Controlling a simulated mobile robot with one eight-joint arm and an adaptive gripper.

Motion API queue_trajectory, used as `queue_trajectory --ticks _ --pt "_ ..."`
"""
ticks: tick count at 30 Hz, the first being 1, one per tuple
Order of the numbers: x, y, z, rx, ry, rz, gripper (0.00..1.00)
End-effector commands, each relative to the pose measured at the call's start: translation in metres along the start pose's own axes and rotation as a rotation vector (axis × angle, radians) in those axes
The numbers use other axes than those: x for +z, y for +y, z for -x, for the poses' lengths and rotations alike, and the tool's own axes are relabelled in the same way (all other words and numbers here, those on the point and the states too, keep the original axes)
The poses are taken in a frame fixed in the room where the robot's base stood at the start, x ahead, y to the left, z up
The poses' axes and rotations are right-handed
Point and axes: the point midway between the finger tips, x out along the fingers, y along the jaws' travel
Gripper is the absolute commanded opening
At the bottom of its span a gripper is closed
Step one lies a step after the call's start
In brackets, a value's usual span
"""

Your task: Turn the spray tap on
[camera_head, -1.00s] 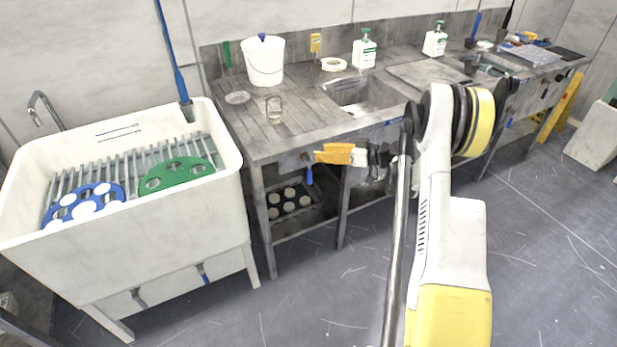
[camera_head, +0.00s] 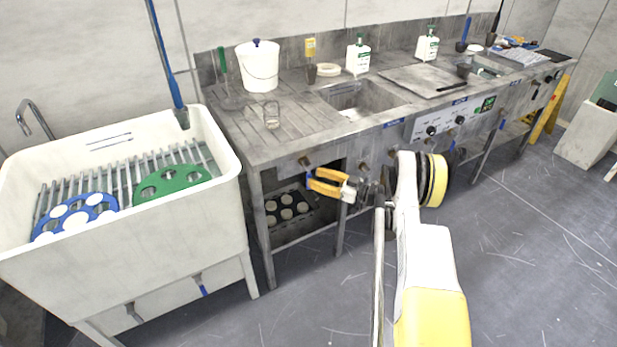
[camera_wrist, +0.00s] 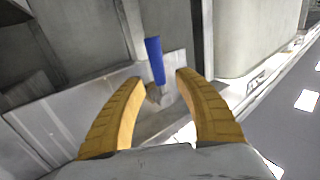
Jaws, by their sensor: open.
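A tap with a blue lever handle (camera_head: 309,172) is on the front of the steel bench, below its top edge at the left end. In the wrist view its blue handle (camera_wrist: 155,60) stands nearly upright, between and just beyond my fingertips. My gripper (camera_head: 313,179) has orange fingers spread apart, pointing left at this tap. In the wrist view my gripper (camera_wrist: 160,76) is open and empty, with a finger on each side of the tap's lower part. I cannot tell whether a finger touches it. No label naming it the spray tap is readable.
The steel bench (camera_head: 255,150) has a sink (camera_head: 365,98), a white bucket (camera_head: 259,70) and bottles on top. A control panel (camera_head: 440,125) is on its front. A white basin (camera_head: 150,245) stands at left. The floor in front is clear.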

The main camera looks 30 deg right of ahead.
Motion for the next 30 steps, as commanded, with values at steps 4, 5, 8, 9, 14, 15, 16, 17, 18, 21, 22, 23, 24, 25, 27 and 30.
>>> queue_trajectory --ticks 4,5,8,9,14,15,16,17,18,21,22,23,24,25,27,30 --pt "0.000 0.000 -0.021 -0.001 -0.001 0.000 0.39" --pt "0.000 -0.001 -0.023 -0.001 -0.001 0.000 0.39" --pt "0.000 -0.001 -0.029 -0.001 -0.001 0.000 0.39" --pt "0.000 -0.001 -0.030 -0.001 -0.001 0.000 0.39" --pt "-0.001 0.000 -0.030 0.000 -0.001 0.000 0.39" --pt "-0.001 0.000 -0.030 0.000 -0.001 0.000 0.39" --pt "-0.001 0.000 -0.030 0.000 -0.001 0.000 0.39" --pt "-0.001 0.000 -0.030 0.000 -0.001 0.000 0.35" --pt "-0.001 0.000 -0.030 0.000 -0.001 0.000 0.23" --pt "-0.001 0.000 -0.030 0.000 -0.001 0.000 0.00" --pt "-0.001 0.000 -0.030 0.000 -0.001 0.000 0.00" --pt "-0.001 0.000 -0.030 0.000 -0.001 0.000 0.00" --pt "-0.001 0.000 -0.030 0.000 -0.002 0.000 0.00" --pt "-0.001 0.000 -0.030 0.000 -0.002 0.000 0.00" --pt "-0.001 -0.001 -0.030 -0.001 -0.003 0.002 0.00" --pt "-0.001 -0.001 -0.030 -0.001 -0.009 0.012 0.00"
